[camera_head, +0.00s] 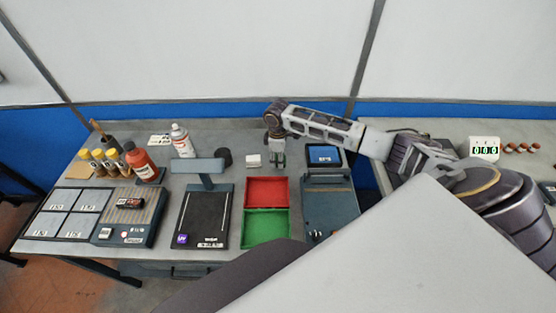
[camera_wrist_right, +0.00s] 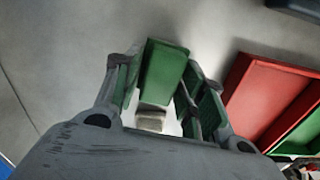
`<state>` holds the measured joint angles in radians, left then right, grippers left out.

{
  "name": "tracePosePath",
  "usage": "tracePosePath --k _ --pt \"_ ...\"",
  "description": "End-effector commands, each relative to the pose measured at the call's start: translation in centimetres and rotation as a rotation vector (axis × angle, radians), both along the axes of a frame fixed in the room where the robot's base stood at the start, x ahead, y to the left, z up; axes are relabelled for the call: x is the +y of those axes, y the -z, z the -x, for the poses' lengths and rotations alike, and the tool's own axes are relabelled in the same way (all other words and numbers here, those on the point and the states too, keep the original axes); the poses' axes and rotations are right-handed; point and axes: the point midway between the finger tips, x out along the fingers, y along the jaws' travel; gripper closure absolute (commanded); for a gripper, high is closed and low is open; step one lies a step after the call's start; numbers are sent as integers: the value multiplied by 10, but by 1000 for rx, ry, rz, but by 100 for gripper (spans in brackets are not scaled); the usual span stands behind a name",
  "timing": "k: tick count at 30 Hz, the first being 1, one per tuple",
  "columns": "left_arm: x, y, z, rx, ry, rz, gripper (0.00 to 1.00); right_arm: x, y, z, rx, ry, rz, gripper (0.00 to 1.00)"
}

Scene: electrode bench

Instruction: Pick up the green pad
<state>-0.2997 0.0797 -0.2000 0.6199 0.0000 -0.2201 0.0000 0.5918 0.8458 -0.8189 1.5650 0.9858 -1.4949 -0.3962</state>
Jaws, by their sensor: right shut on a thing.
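The green pad (camera_wrist_right: 163,70) is a green block between the two fingers of my right gripper (camera_wrist_right: 165,85) in the wrist view. The gripper is shut on it. My left gripper is not in view.
The red tray (camera_head: 267,179) and green tray (camera_head: 266,240) lie in front of the gripper.

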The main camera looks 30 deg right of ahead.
Motion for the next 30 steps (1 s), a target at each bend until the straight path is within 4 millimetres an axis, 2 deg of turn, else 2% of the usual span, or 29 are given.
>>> tracePosePath --k 8,21,30 --pt "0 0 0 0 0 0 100 0 -16 -1 -1 -1 0 83" --pt "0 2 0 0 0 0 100 0 -77 -1 -2 0 0 83" --pt "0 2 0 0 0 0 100 0 -99 -1 -1 0 -1 83"
